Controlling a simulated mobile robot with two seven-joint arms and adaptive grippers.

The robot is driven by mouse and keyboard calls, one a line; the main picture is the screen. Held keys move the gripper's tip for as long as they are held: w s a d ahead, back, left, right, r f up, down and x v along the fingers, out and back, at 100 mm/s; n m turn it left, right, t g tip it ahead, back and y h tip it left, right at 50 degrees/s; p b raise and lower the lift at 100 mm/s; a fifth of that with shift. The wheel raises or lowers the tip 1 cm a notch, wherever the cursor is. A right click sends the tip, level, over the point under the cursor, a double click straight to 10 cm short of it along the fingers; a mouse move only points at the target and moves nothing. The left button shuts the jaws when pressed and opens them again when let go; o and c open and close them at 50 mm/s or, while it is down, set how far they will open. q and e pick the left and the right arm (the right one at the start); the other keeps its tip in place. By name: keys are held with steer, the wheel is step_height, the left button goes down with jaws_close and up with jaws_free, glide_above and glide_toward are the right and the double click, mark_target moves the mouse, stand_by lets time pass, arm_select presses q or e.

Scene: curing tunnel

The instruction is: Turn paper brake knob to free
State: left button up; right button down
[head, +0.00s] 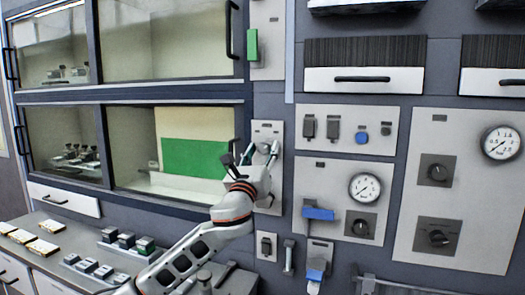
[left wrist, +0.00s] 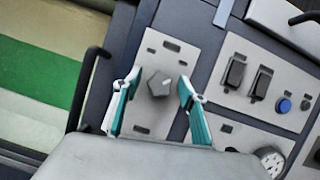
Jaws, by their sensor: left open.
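A grey faceted knob (left wrist: 158,84) sits on a narrow light plate (left wrist: 166,52) in the left wrist view. No readable label shows, so I cannot confirm it is the paper brake knob. My left gripper (left wrist: 158,92) is open, with one teal-and-white finger on each side of the knob. Gaps show between the fingers and the knob; I see no contact. In the head view my left gripper (head: 252,158) is in front of the same plate (head: 268,127) and hides the knob. My right gripper is not in view.
A dark door handle (left wrist: 88,75) stands close left of the plate. To the right are a switch panel (head: 345,112), a gauge panel with a knob (head: 360,225), and a panel with two dark knobs (head: 437,172). A counter (head: 50,222) with small blocks lies lower left.

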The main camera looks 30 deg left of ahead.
arm_select(q)
steer(key=c, duration=1.1)
steer(key=shift+d+n, duration=0.1)
steer(key=shift+n, duration=0.2)
steer(key=n+g+y, duration=0.1)
steer(key=n, duration=0.2)
steer(key=n+y, duration=0.2)
steer(key=n, duration=0.1)
steer(key=shift+g, duration=0.4)
steer(key=n+g, duration=0.1)
steer(key=n, duration=0.2)
steer(key=n+g+y, duration=0.1)
steer(key=n, duration=0.2)
steer(key=shift+d, duration=0.1)
steer(key=n+g, duration=0.2)
steer(key=n, duration=0.2)
steer(key=shift+r+n, duration=0.1)
steer(key=shift+n, duration=0.3)
steer(key=shift+n+g, duration=0.8)
steer(key=shift+n, duration=1.2)
